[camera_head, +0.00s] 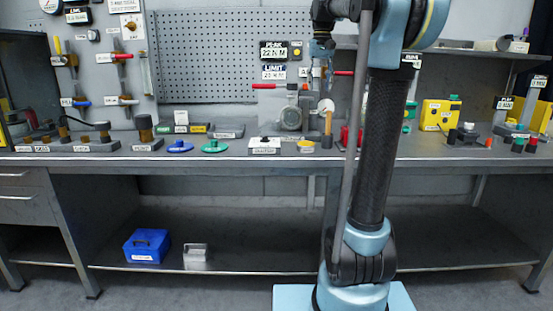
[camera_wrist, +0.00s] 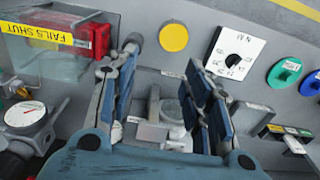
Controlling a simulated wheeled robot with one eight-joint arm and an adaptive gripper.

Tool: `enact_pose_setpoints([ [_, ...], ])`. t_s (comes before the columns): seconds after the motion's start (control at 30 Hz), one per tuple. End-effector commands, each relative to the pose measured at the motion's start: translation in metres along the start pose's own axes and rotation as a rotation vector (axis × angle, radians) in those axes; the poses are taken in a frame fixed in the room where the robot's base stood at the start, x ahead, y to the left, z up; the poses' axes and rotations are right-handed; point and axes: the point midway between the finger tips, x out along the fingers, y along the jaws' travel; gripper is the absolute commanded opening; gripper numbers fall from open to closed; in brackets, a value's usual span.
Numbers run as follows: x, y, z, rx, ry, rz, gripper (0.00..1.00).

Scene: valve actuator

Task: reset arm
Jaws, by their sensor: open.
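My gripper (camera_wrist: 163,60) shows in the wrist view with its two blue-padded fingers spread apart. Nothing is held between them. A small pale block and a round metal part (camera_wrist: 172,112) lie in the gap behind the fingers, apart from the pads as far as I can tell. In the head view my arm rises in front of the bench, right of the middle. Its wrist end hangs near the valve actuator (camera_head: 291,118) on the bench, and the fingertips are too small there to make out.
The bench top (camera_head: 225,156) carries several labelled parts, among them a blue disc (camera_head: 180,146), a green disc (camera_head: 214,147) and a yellow box (camera_head: 437,114). A pegboard (camera_head: 225,55) stands behind. A blue bin (camera_head: 147,246) sits on the lower shelf. A gauge (camera_wrist: 27,115) is at left in the wrist view.

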Motion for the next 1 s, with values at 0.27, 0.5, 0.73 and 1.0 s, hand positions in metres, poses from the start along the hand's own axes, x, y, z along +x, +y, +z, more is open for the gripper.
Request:
enact_pose_setpoints([
  [0.27, 0.055, 0.009, 0.078, -0.005, 0.031, -0.001, 0.45],
  [0.5, 0.114, 0.016, 0.145, -0.01, 0.057, 0.0, 0.45],
  [0.73, 0.18, 0.022, 0.209, -0.012, 0.082, 0.001, 0.45],
  [1.0, 0.269, 0.027, 0.283, -0.016, 0.112, 0.003, 0.45],
])
